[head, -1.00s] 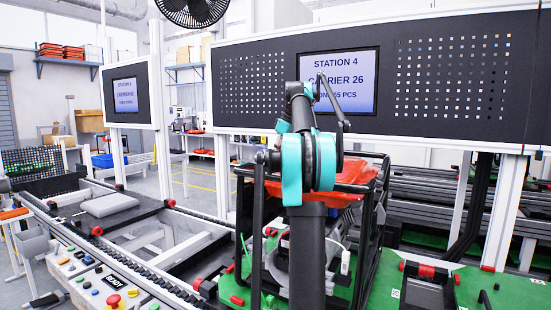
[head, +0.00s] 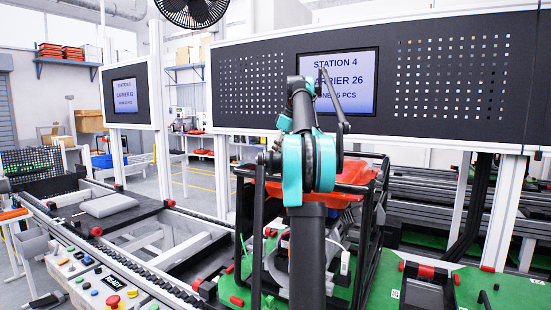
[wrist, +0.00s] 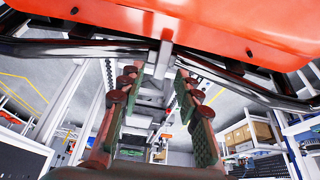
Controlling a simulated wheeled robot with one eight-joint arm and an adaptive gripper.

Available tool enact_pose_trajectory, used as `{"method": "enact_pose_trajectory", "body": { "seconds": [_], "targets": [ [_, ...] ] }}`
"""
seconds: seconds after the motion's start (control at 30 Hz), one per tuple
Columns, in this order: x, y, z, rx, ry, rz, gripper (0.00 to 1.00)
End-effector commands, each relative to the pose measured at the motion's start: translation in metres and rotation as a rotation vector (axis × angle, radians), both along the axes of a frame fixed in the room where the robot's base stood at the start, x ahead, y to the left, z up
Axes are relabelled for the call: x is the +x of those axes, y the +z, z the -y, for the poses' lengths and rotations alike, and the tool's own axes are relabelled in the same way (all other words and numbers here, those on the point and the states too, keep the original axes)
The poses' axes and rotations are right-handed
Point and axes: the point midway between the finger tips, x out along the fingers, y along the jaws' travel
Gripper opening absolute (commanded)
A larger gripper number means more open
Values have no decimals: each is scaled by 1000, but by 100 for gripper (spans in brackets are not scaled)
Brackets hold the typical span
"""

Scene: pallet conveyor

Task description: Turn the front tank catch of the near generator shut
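The near generator has a red-orange tank (head: 356,178) inside a black tube frame (head: 372,215), partly hidden behind my arm in the head view. In the wrist view the tank's underside (wrist: 215,25) fills the top, with dark frame tubes (wrist: 85,48) below it. A small grey metal tab (wrist: 166,52), apparently the front tank catch, hangs under the tank edge. My gripper (wrist: 160,74) is open, its two green-and-red fingers on either side of the tab's line. I cannot tell whether they touch it. The gripper is hidden in the head view.
The generator stands on a green carrier (head: 345,292). A conveyor (head: 160,265) with a button panel (head: 95,280) runs at the left. A station screen board (head: 440,75) stands behind. The frame tubes closely flank the fingers.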

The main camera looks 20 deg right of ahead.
Motion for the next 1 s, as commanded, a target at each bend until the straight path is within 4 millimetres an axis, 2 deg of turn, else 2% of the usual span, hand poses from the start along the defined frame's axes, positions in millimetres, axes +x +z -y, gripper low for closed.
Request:
{"method": "enact_pose_trajectory", "body": {
  "seconds": [0.2,0.4,1.0],
  "targets": [
    [-10,31,8,0,0,0,34],
    [-15,46,13,0,0,0,34],
    [-16,50,13,0,0,0,34]
  ]
}}
